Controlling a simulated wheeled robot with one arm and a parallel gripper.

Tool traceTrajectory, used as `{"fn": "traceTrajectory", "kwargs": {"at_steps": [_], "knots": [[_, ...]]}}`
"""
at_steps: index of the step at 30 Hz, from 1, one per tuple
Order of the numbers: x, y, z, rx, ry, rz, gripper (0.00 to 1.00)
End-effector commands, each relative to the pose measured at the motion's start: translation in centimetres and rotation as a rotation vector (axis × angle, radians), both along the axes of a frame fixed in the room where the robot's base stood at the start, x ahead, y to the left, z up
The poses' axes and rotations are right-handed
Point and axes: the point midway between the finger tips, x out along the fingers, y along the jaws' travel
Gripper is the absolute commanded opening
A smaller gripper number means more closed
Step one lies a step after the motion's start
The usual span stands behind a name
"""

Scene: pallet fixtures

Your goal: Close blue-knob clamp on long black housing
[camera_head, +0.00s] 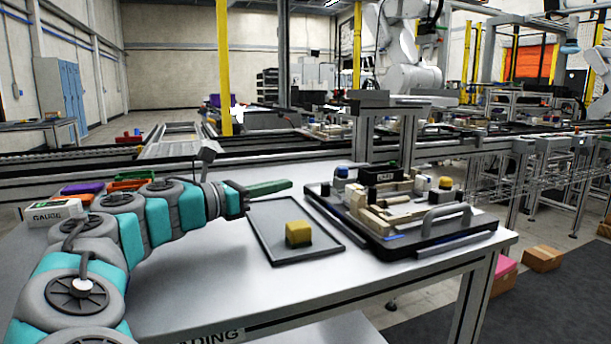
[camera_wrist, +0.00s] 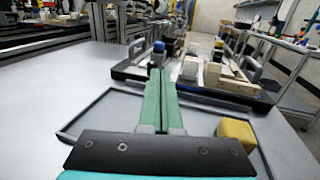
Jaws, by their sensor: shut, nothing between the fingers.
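The long black housing (camera_head: 383,175) sits on the pallet fixture at the right of the table, among beige blocks. A blue-knob clamp (camera_head: 341,173) stands at the left of the housing; its blue knob (camera_wrist: 158,47) shows just beyond my fingertips in the wrist view. Whether this clamp is open or closed I cannot tell. A yellow-knob clamp (camera_head: 445,184) stands at the right of the fixture. My gripper (camera_head: 288,185) has long green fingers, shut and empty, pointing toward the fixture from the left, above the grey tray. The fingertips (camera_wrist: 158,72) overlap the clamp's lower part in the wrist view.
A grey tray (camera_head: 262,225) holding a yellow block (camera_head: 298,233) lies left of the pallet. The pallet (camera_head: 375,237) has a raised metal handle (camera_head: 446,215) at its front right. Coloured bins and a GAUGE box (camera_head: 55,212) stand at the left. The front table top is clear.

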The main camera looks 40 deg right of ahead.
Motion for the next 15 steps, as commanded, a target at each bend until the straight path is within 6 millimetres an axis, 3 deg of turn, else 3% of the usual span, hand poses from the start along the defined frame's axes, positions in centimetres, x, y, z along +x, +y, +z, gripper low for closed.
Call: {"fn": "traceTrajectory", "kwargs": {"at_steps": [15], "knots": [[0.3,-9.1,0.0,0.004,-0.005,0.002,0.00]]}}
